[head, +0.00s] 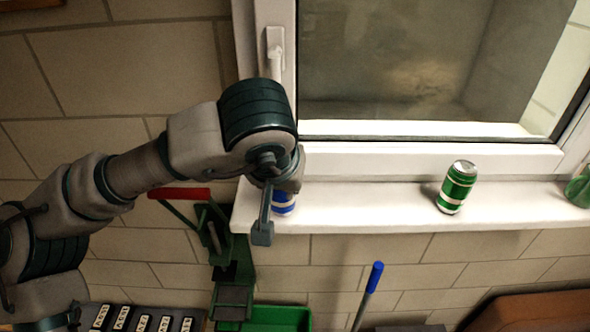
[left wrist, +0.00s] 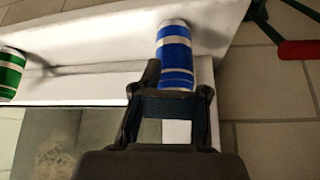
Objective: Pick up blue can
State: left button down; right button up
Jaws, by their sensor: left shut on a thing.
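The blue can (head: 284,203), with white bands, stands on the left end of the white window sill. In the head view my left gripper (head: 266,222) partly covers it. In the left wrist view the blue can (left wrist: 175,50) rises between the fingers of my left gripper (left wrist: 176,90), which is shut on its near part. The can looks upright and appears to be still on the sill. My right gripper is in neither view.
A green can (head: 456,188) stands further right on the sill (head: 370,210), with a green object (head: 579,188) at the far right. The window is behind. A green tool with a red handle (head: 180,193) is below left. A blue-tipped stick (head: 375,275) stands below the sill.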

pick_arm(q)
jog(key=s+a, duration=0.1)
jog(key=s, duration=0.9)
jog(key=shift+s+a+b, duration=0.15)
jog(key=shift+a+b, duration=0.2)
jog(key=shift+b, duration=0.05)
jog(key=shift+c, duration=1.9)
grip_release()
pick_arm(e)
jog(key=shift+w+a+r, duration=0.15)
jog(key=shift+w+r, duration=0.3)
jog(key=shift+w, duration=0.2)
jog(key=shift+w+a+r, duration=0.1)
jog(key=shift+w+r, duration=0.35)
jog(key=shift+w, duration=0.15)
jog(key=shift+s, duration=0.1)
